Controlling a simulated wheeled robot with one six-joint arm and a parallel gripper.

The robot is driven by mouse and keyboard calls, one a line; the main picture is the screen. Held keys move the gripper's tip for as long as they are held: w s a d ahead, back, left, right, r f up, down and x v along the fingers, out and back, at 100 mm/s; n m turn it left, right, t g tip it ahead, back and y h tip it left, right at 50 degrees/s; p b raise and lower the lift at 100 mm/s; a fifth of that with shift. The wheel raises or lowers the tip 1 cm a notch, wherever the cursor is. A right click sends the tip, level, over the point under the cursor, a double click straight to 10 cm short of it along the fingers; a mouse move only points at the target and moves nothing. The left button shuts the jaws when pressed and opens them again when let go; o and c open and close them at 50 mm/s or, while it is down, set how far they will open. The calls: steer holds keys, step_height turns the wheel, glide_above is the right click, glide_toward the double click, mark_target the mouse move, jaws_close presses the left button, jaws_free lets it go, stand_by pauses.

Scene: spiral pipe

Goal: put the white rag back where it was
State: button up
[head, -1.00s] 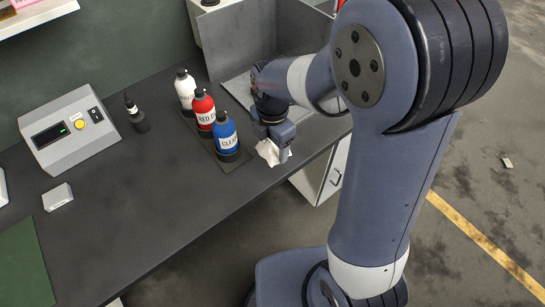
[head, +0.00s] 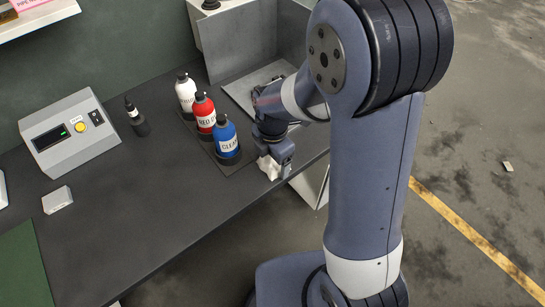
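The white rag (head: 268,167) shows as a small crumpled patch at my gripper (head: 276,160), near the front edge of the dark bench (head: 160,215). My gripper points down just right of the blue bottle, and part of the rag is hidden behind it. The fingertips are too small and covered to show whether they are closed on the rag. I cannot tell whether the rag touches the bench.
White, red (head: 205,112) and blue (head: 227,138) bottles stand in a row on a dark tray close to my gripper. A grey metal-walled station (head: 290,40) is behind my arm. A control box (head: 70,130) and small white block (head: 57,200) are at left. The bench's middle front is clear.

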steer(key=shift+o, duration=0.8)
steer(key=shift+r, duration=0.25)
step_height(320, 180, up, 12)
